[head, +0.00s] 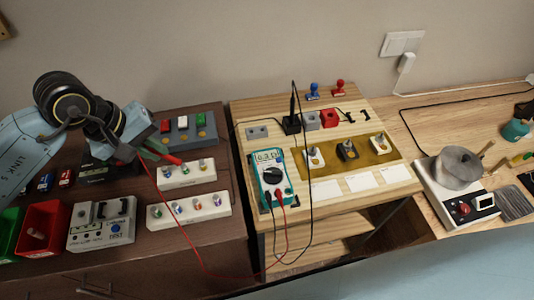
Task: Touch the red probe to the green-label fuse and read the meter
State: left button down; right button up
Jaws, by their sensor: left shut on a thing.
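My left gripper (137,149) is shut on the red probe (166,157), which slants down to the right. The probe's tip is close to the upper white holder (187,176) with several small metallic parts; I cannot tell whether it touches. A grey block (187,135) behind it carries red, white and green pieces; the green one (200,119) is at its right end. I cannot make out which part is the green-label fuse. The teal multimeter (272,182) lies on the light wooden table, its display lit but too small to read surely. My right gripper is out of view.
A red lead (180,232) hangs in a loop from the probe to the meter. A second white holder (189,210), a white device (102,224) and a red bin (43,229) stand on the dark cabinet. A black probe (292,105) stands upright behind the meter.

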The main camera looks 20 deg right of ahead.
pick_arm(q)
jog(key=shift+r+p, duration=0.8)
jog(key=shift+r, duration=2.2)
